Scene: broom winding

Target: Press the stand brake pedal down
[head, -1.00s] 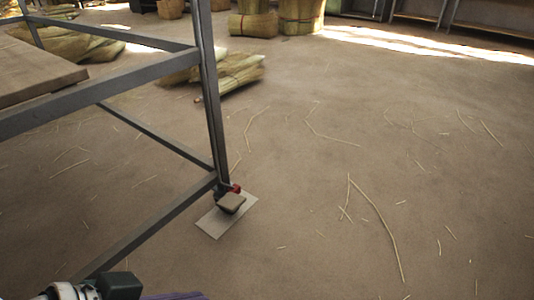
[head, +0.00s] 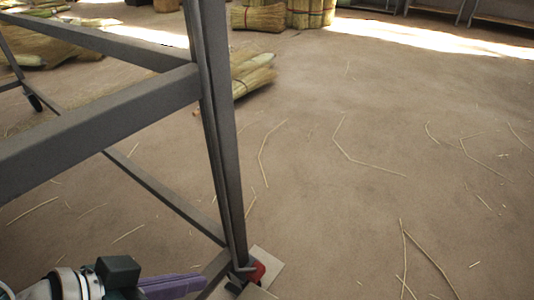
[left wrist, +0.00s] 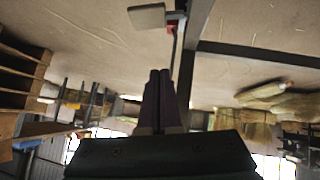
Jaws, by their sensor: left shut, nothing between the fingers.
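The stand brake pedal is a beige pad (head: 258,292) at the foot of the grey stand's post, cut by the bottom edge of the head view. A red part (head: 256,270) sits beside it, above a pale floor plate (head: 266,260). In the left wrist view, which is upside down, the pedal pad (left wrist: 147,16) shows at the top with the red part (left wrist: 172,25) beside it. My left gripper (head: 200,283) has purple fingers, shut and empty, left of the pedal. In the wrist view its fingertips (left wrist: 159,72) point toward the pedal, apart from it. My right gripper is out of view.
The grey stand's post (head: 222,150) and its long rail (head: 100,130) rise close to my left arm. A lower bar (head: 165,197) runs to the post's foot. Straw bundles (head: 250,72) lie behind. The floor on the right is open, with loose straws.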

